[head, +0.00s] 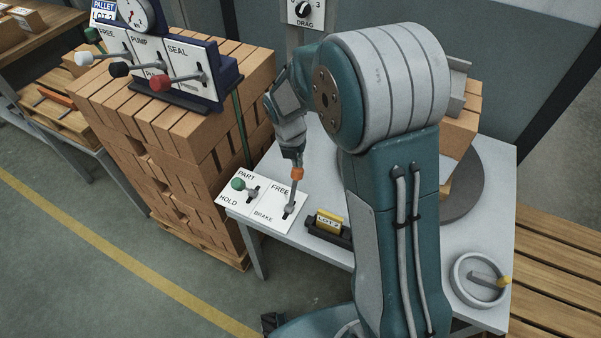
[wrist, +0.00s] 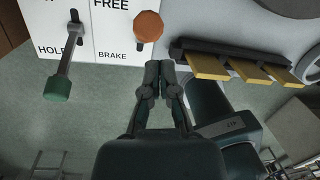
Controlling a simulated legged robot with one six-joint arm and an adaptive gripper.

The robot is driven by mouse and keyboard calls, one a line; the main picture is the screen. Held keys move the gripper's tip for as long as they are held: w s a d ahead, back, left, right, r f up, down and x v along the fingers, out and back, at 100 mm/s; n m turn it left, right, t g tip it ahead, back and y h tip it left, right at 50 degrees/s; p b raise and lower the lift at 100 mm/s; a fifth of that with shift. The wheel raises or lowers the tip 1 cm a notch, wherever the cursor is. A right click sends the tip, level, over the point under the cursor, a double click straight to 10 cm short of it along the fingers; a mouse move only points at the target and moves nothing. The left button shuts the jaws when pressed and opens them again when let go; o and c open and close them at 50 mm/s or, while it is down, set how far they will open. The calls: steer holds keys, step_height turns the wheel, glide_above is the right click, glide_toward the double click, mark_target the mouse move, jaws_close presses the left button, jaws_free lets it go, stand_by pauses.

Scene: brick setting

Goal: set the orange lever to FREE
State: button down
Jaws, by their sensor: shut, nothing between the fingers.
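The orange lever (head: 297,174) stands on a white panel (head: 247,212) at the table's left corner, with FREE printed towards the back and BRAKE towards the front. In the head view its foot sits near the BRAKE end of its slot. In the wrist view its orange knob (wrist: 148,26) hides most of the stem, and its exact setting is hard to tell. My gripper (head: 297,162) points down at the knob in the head view. In the wrist view my gripper (wrist: 160,66) has its fingertips together and empty, just below the knob; contact is not clear.
A lever with a green knob (head: 238,183) stands beside it on the PART/HOLD panel; it also shows in the wrist view (wrist: 57,88). A dark rack with yellow tags (head: 329,221) lies right of the panel. A brick stack (head: 190,130) carries another lever panel (head: 160,62) behind.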

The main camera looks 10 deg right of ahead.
steer(key=w+d+r, duration=0.2)
steer(key=r, duration=0.1)
steer(key=shift+w+r, duration=0.15)
steer(key=shift+w, duration=0.25)
steer(key=shift+a+r, duration=0.1)
steer(key=shift+a, duration=0.1)
steer(key=s+d+r+m+t, duration=0.2)
steer(key=s+r+m, duration=0.9)
steer(key=r+m, duration=0.25)
steer(key=s+r+m+t+y, duration=0.1)
steer(key=s+r+m+t, duration=0.2)
steer(key=s+m, duration=1.2)
steer(key=m, duration=0.2)
steer(key=shift+s+d+r+m+y, duration=0.2)
steer(key=shift+d+r+m+y, duration=0.05)
steer(key=shift+m+y, duration=0.1)
